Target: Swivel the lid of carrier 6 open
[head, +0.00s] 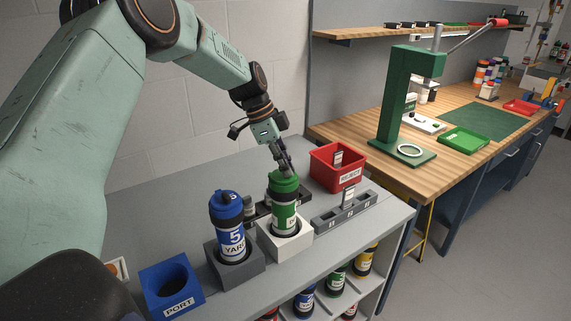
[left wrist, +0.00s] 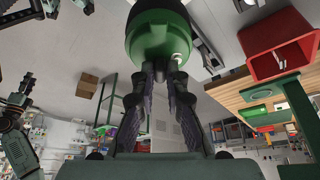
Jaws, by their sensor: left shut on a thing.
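A green carrier (head: 285,219) with a white label stands upright in a pale square holder on the grey bench; its number is not legible. Its green lid (head: 284,185) is on top, and the lid's underside or rim fills the top of the left wrist view (left wrist: 155,32). My left gripper (head: 281,163) points down at the lid from above, its fingers (left wrist: 165,72) shut on a part of it. The gripped part is mostly hidden between the fingertips.
A blue carrier (head: 231,238) marked 5 stands close on the left in a grey holder. A blue PORT block (head: 171,288) is at the front left. A red REJECT bin (head: 337,168) and a grey slotted rack (head: 345,210) are on the right. Several carriers sit on the shelf below.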

